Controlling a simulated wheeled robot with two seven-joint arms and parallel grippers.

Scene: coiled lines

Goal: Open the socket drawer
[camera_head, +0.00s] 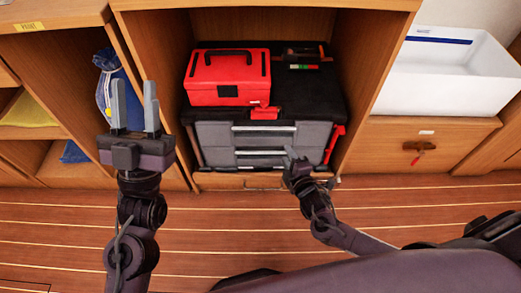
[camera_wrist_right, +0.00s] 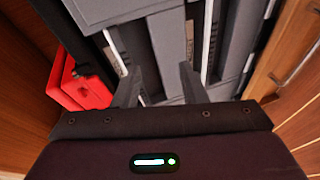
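A grey and black tool chest (camera_head: 213,134) stands in the wooden cubby, with two grey drawer fronts visible. The upper drawer has a silver bar handle (camera_head: 264,128); the lower drawer has another silver handle (camera_head: 260,152). Both drawers look shut. I cannot read which one is the socket drawer. My right gripper (camera_head: 292,158) is in front of the lower drawer, near its handle's right end. In the right wrist view its fingers (camera_wrist_right: 157,82) are apart with nothing held; the lower handle (camera_wrist_right: 208,42) runs beside one finger. Contact cannot be told. My left gripper (camera_head: 135,105) is open, empty and raised at the left.
A red toolbox (camera_head: 227,78) sits on the chest. The cubby's wooden side walls (camera_head: 357,60) flank it closely. A white basin (camera_head: 440,80) is at the right, above a wooden drawer (camera_head: 440,155). A blue bag (camera_head: 107,75) is at the left. The striped floor (camera_head: 220,225) is clear.

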